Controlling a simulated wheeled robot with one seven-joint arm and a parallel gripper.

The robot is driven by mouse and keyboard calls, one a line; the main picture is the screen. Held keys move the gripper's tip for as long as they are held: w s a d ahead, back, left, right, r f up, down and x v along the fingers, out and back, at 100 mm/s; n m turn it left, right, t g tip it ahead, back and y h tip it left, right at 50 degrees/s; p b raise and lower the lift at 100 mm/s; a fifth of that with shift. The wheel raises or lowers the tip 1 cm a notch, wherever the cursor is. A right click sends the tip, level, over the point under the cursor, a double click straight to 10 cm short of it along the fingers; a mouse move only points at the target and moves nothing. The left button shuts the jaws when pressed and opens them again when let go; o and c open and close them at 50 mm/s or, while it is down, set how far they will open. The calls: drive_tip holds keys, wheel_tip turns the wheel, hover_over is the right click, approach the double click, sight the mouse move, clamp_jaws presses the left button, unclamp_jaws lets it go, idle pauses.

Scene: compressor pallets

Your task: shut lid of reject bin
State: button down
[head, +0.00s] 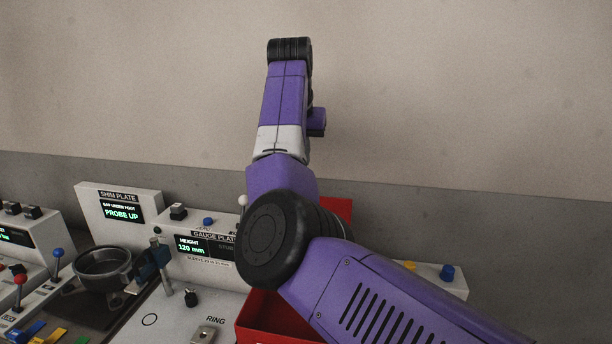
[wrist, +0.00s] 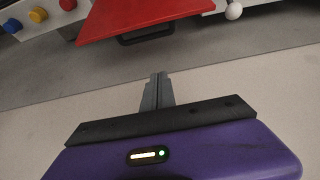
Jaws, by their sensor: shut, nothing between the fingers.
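The red reject bin (head: 268,312) is at the bottom middle of the head view, partly covered by my arm. Its red lid (head: 339,207) stands raised behind the bin, so the bin is open; most of the lid is hidden by my arm. In the wrist view the lid (wrist: 140,16) fills the upper middle, with a black handle (wrist: 146,36) along its edge. My gripper (wrist: 158,76) is shut and empty, its tips pointing toward the lid's handle edge, apart from it. My fingers cannot be made out in the head view.
The gauge plate panel (head: 206,246) and shim plate panel (head: 121,208) stand left of the bin. A dark ring-shaped cup (head: 104,262) and levers (head: 19,283) are further left. A blue knob (head: 447,272) is right of the bin. The wall behind is bare.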

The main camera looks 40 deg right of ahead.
wheel_tip(320, 180, down, 9)
drive_tip(key=p, duration=0.3)
idle(0.5)
drive_tip(key=shift+d+f, duration=0.1)
drive_tip(key=shift+f, duration=0.05)
idle(0.3)
